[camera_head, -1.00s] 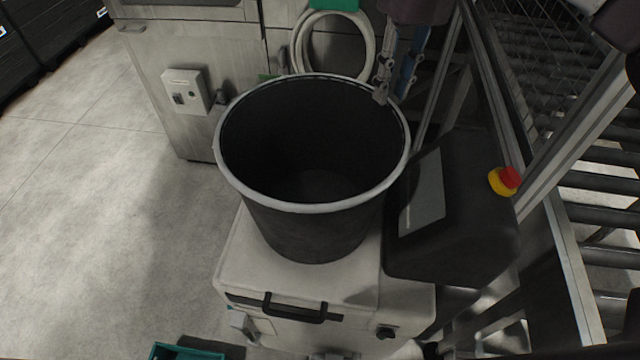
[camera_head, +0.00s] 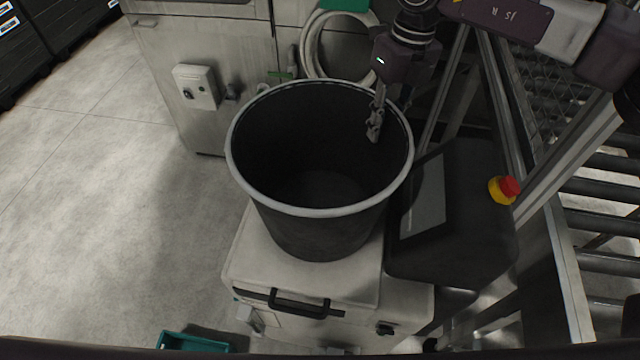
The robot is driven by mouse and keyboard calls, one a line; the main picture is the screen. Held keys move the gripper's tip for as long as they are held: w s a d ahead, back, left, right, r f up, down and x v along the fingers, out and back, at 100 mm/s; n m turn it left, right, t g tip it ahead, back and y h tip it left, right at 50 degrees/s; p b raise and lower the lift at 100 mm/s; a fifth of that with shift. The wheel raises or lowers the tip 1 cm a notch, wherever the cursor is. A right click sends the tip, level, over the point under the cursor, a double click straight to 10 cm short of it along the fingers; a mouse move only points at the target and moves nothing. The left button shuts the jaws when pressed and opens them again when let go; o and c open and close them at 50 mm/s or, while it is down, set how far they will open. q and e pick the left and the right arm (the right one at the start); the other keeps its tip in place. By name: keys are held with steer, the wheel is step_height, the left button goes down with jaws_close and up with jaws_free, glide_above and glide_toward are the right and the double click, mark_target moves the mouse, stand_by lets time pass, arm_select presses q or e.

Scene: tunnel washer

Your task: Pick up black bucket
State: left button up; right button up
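The black bucket (camera_head: 315,225) is large, round and open-topped, with a light grey rim. It stands upright on a pale box-shaped unit (camera_head: 240,262) and looks empty. My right gripper (camera_head: 377,118) comes down from above at the bucket's far right rim. One finger shows inside the bucket, near the inner wall. The other finger is hidden, so its grip on the rim cannot be judged. My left gripper is out of view.
A dark control box (camera_head: 462,215) with a red and yellow emergency button (camera_head: 503,190) stands close right of the bucket. A metal cabinet (camera_head: 200,40) and a coiled hose (camera_head: 322,40) are behind. A roller conveyor (camera_head: 600,190) lies right. The floor at left is clear.

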steer(key=shift+f+b, duration=0.25)
steer(key=shift+b, duration=0.1)
stand_by(0.5)
jaws_close()
steer(key=shift+r, duration=0.1)
